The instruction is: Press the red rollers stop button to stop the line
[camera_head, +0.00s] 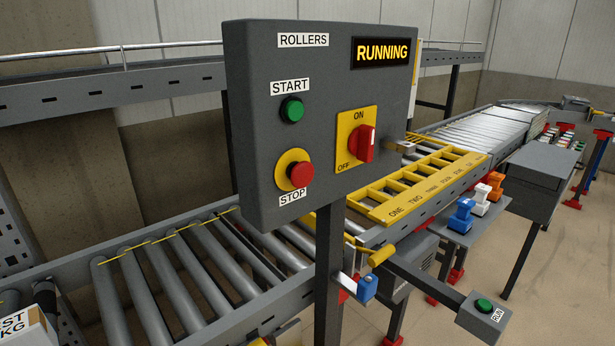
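The red rollers stop button (300,174) sits on a yellow round base at the lower left of the grey control panel (250,120). The word STOP is on a label below it. The green start button (292,109) is above it. A display (382,52) at the panel's top right reads RUNNING. A red rotary switch (362,144) on a yellow ON/OFF plate is to the right of the stop button. Neither of my grippers is in the view, and nothing covers the stop button.
The panel stands on a grey post (328,270) in front of the roller conveyor (180,275). A small box with a green RUN button (483,305) juts out at the lower right. A yellow numbered frame (430,185) lies behind. The space before the panel looks clear.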

